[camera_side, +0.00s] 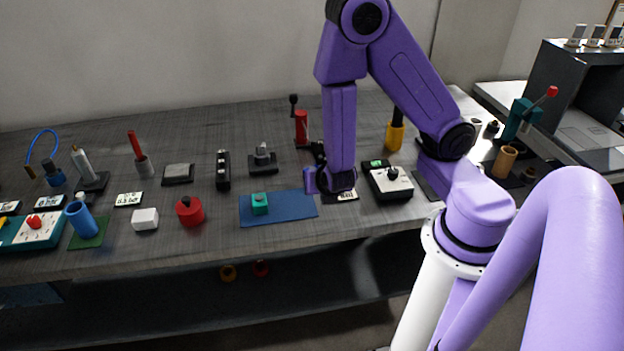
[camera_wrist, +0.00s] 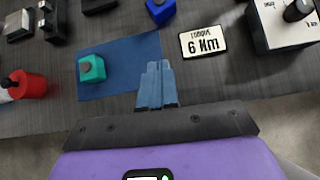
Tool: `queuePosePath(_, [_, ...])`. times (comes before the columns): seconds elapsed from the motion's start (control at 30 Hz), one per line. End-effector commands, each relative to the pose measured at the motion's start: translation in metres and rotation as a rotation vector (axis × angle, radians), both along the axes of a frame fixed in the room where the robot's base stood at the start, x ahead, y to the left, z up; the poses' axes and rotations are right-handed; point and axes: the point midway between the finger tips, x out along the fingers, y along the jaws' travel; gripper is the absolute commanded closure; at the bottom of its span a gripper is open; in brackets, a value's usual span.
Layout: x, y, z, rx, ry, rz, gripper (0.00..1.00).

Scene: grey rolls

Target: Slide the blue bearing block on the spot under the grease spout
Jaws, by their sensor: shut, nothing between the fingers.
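A blue block (camera_wrist: 160,11), apparently the bearing block, shows at the top edge of the wrist view, partly cut off. It stands just off the far right corner of a blue mat (camera_wrist: 119,49); in the side view my arm seems to hide it. My gripper (camera_wrist: 158,66) is shut and empty, its fingertips near the mat's right edge, nearer the front than the block. In the side view my gripper (camera_side: 318,182) is low over the bench. A red post (camera_side: 301,128) with a dark lever stands behind it; I cannot tell whether it is the grease spout. The spot under the spout is not identifiable.
A teal block (camera_side: 260,204) sits on the mat. A red canister (camera_side: 189,211) stands left of the mat. The bench's front edge is close.

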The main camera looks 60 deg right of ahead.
Motion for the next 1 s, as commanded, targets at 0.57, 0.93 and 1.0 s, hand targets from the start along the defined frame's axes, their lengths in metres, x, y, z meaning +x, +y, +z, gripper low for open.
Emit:
queuePosePath(0.57, [0.022, -0.024, -0.038, -0.02, 0.027, 0.035, 1.0])
queuePosePath(0.93, [0.055, -0.056, -0.079, -0.015, 0.022, 0.032, 1.0])
queuePosePath(1.0, [0.063, -0.063, -0.077, -0.014, 0.02, 0.033, 1.0])
